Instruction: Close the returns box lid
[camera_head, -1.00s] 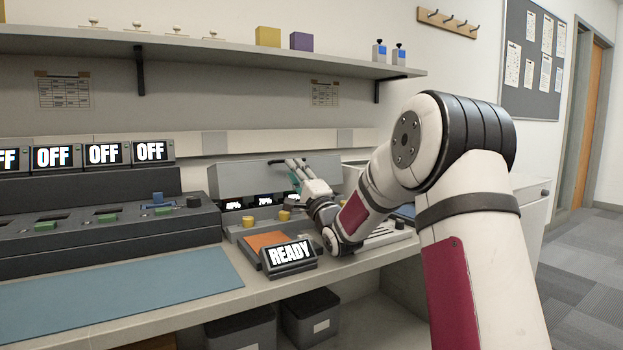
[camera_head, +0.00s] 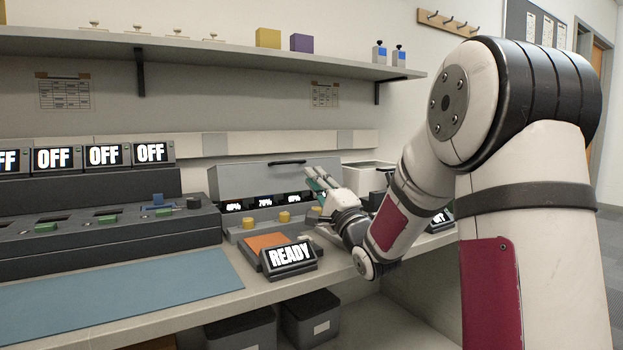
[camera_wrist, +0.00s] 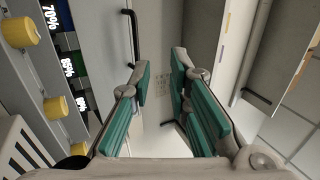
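No readable label marks the returns box. A white box (camera_head: 369,180) stands at the back right of the bench, partly behind my arm; I cannot tell its lid's state. A grey housing (camera_head: 235,177) with a dark bar handle (camera_head: 287,162) stands left of it, with percentage displays and yellow knobs below. My gripper (camera_head: 312,177) is in front of the housing's right end, apart from the handle. In the wrist view my gripper (camera_wrist: 160,72) has its teal-padded fingers spread, with nothing between them. The handle (camera_wrist: 134,38) shows beyond the left finger there.
A READY display (camera_head: 289,256) and an orange pad (camera_head: 266,241) lie in front of the housing. A control console (camera_head: 95,230) and a blue mat (camera_head: 120,290) fill the left bench. A shelf (camera_head: 200,45) runs above, and bins (camera_head: 310,316) stand below.

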